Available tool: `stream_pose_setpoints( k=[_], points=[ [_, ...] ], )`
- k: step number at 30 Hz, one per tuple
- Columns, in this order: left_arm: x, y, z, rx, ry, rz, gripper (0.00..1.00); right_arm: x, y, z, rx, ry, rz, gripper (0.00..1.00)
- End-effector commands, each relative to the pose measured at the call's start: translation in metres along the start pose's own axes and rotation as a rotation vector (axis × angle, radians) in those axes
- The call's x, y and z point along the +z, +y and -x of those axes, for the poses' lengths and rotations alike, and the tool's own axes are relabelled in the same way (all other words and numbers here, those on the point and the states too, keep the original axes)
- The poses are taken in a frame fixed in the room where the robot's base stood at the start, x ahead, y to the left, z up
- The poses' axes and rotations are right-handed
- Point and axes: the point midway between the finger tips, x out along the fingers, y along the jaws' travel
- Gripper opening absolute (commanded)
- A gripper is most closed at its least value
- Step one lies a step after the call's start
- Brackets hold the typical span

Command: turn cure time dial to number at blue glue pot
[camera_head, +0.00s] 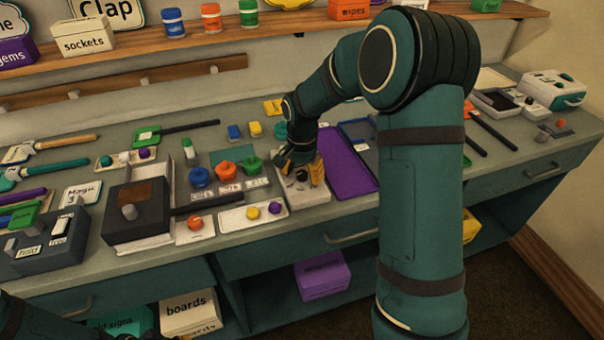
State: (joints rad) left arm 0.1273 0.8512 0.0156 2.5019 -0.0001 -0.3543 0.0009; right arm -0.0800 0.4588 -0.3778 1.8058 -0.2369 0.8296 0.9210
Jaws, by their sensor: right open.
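The blue glue pot (200,177) stands on the counter, left of a red-orange pot (227,170) and a green pot (252,163). Small number cards lie in front of the pots; the card by the blue pot (201,194) is too small to read. A pale box (304,195) with a dark knob, seemingly the cure time dial (302,175), sits right of the pots. My right gripper (301,171) is open, low over this box with its fingers around the knob area. Contact and the dial's setting cannot be made out.
A wooden shelf (130,66) runs above the counter.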

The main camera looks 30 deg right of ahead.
Motion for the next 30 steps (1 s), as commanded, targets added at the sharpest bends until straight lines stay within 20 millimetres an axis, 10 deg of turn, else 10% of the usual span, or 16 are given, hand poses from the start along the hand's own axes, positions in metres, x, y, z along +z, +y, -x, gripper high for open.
stream_pose_setpoints(
  k=[5,11,30],
  points=[
    [0.000,0.000,0.000,0.000,0.000,0.000,0.00,0.000,0.000,0.000,0.000,0.000,0.000,0.61],
    [0.000,0.000,0.000,0.000,0.000,0.000,0.00,0.000,0.000,0.000,0.000,0.000,0.000,0.00],
    [0.001,0.004,0.012,0.000,-0.005,0.001,0.00,0.000,0.000,0.001,0.001,0.000,0.196,0.00]
  ],
)
